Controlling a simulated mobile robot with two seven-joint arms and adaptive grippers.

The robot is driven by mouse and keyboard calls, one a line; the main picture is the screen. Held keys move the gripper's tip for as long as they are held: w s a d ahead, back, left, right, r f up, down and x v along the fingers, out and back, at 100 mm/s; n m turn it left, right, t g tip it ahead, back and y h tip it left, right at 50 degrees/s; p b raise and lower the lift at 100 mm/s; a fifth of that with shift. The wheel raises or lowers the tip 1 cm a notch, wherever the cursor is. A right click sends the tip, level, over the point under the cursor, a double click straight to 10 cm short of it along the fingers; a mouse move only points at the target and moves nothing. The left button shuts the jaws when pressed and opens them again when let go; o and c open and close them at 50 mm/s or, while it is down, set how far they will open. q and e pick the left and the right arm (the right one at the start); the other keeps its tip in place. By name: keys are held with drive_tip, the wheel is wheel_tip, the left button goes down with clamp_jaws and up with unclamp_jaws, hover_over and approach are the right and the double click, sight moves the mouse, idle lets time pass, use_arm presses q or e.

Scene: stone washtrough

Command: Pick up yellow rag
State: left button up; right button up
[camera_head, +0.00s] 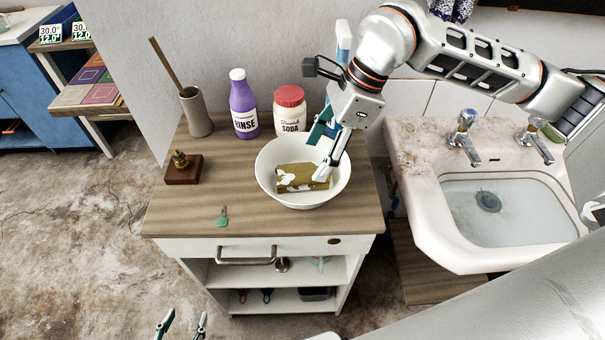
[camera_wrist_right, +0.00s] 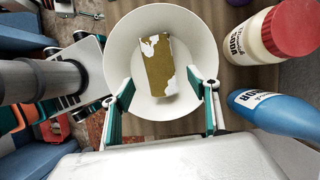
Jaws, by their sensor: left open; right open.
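The yellow rag (camera_head: 302,178) is an olive-yellow folded block with white patches. It lies in a white bowl (camera_head: 272,193) on the wooden cabinet top, and shows in the right wrist view (camera_wrist_right: 157,65). My right gripper (camera_head: 323,158) is open above the right side of the bowl. In the right wrist view its fingers (camera_wrist_right: 165,92) are spread wide on either side of the bowl's near part, with the rag between and beyond them; nothing is held. My left gripper (camera_head: 181,322) is open and empty, low in front of the cabinet; only its fingertips show.
A purple bottle (camera_head: 243,105) and a red-lidded jar (camera_head: 289,112) stand behind the bowl. A blue bottle (camera_wrist_right: 275,112) is close to the right gripper. A vase (camera_head: 196,112), a small wooden block (camera_head: 183,169) and a green-tagged key (camera_head: 222,218) are left. A sink (camera_head: 440,235) is right.

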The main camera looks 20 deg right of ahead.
sight(306, 170)
drive_tip(key=shift+a+f, duration=0.25)
drive_tip(key=shift+f, duration=0.15)
drive_tip(key=x, duration=0.5)
drive_tip(key=shift+w+a+f, duration=0.15)
drive_tip(key=shift+a+f, duration=0.05)
drive_tip(key=shift+f, duration=0.05)
drive_tip(key=c, duration=1.3)
